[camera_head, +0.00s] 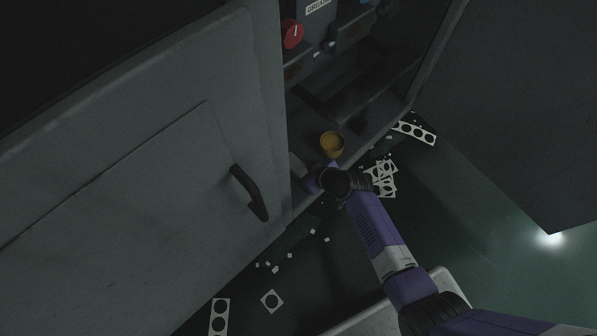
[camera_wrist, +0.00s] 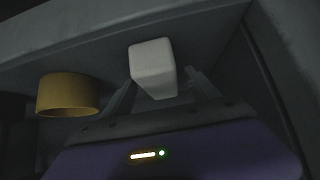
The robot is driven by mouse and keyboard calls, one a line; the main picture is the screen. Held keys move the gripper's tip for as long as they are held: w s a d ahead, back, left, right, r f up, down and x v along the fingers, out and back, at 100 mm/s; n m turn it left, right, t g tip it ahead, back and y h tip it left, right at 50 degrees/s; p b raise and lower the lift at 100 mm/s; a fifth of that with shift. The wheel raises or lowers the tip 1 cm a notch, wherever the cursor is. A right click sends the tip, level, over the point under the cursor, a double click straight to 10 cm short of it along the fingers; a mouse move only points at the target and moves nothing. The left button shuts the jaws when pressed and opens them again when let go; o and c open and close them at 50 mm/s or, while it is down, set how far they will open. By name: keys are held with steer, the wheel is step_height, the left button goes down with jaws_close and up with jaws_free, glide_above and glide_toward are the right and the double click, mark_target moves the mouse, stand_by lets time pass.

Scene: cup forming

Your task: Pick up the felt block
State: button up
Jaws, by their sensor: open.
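The felt block, a pale off-white block (camera_wrist: 153,66), stands in the middle of the wrist view on a grey shelf. My gripper (camera_wrist: 162,80) is open, with one finger to the left and one to the right of the block's lower part. I see a gap on each side, but cannot tell how deep the block sits between the fingers. In the head view my arm reaches into the cabinet's open compartment, and the gripper's fingers are hard to make out there. A pale patch left of the wrist may be the block.
A yellow cup (camera_head: 332,144) stands close by on the shelf; it also shows left of the block in the wrist view (camera_wrist: 67,94). A cabinet door with a black handle (camera_head: 249,193) is at left. A red knob (camera_head: 292,34) is above. Punched white scraps (camera_head: 383,178) litter the floor.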

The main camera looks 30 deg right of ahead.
steer(key=shift+w+f, duration=0.15)
steer(key=c, duration=1.5)
steer(key=shift+o, duration=0.2)
